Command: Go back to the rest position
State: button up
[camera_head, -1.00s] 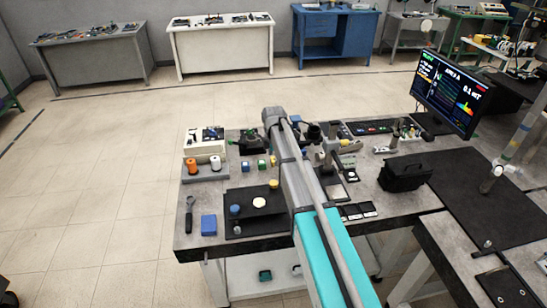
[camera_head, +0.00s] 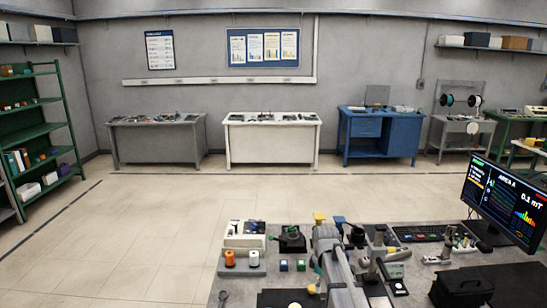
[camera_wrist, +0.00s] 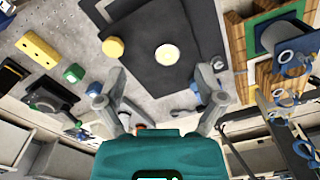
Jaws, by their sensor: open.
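My gripper (camera_wrist: 162,88) is open in the wrist view, its two grey fingers spread apart with nothing between them. Below the teal gripper body (camera_wrist: 150,155) it hangs over the work table. A black mat (camera_wrist: 150,25) with a cream disc (camera_wrist: 167,54) lies beyond the fingers, apart from them. A yellow piece (camera_wrist: 113,47) and a green cube (camera_wrist: 73,73) are to the left of the disc. In the head view my arm (camera_head: 335,262) stretches over the work table; my gripper cannot be made out there.
The table holds orange and white spools (camera_head: 230,258), a monitor (camera_head: 505,203), a black bag (camera_head: 462,287) and several small instruments close around my arm. Open floor (camera_head: 200,205) lies behind the table, with a grey, a white (camera_head: 270,140) and a blue bench (camera_head: 380,132) along the wall.

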jog(key=s+d+m, duration=0.1)
jog(key=s+m, duration=1.2)
jog(key=s, duration=0.5)
jog(key=shift+s, duration=0.4)
